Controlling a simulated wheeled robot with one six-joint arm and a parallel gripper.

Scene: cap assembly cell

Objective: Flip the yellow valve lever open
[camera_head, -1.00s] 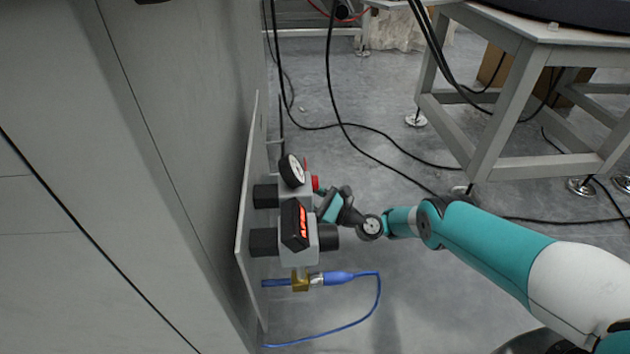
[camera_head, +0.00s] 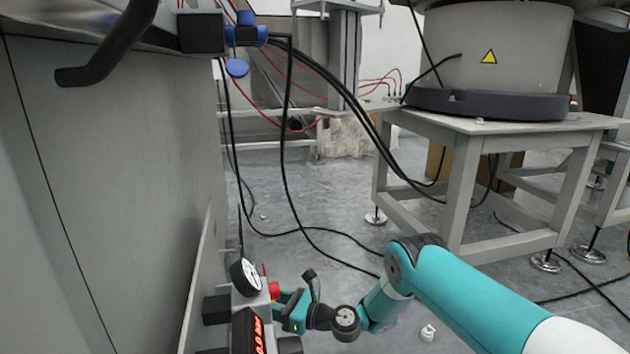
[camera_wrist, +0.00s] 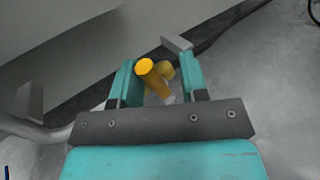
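In the wrist view, a short yellow-orange part (camera_wrist: 154,80), likely the yellow valve lever, shows between the two fingers of my gripper (camera_wrist: 158,88). It has a bright round end and a second knob beside it. The fingers stand apart with a gap on both sides of it; I cannot tell whether it is between them or just beyond. In the head view my gripper (camera_head: 284,300) is at the right of the panel unit, close to a red fitting (camera_head: 274,290). No yellow lever can be made out in the head view.
A round gauge (camera_head: 245,277) and a box with a red display (camera_head: 250,335) are beside my gripper. A grey cabinet wall (camera_head: 120,180) stands to the left. Black cables (camera_head: 290,150) hang behind. A grey table (camera_head: 470,130) stands at the right. Floor between is mostly open.

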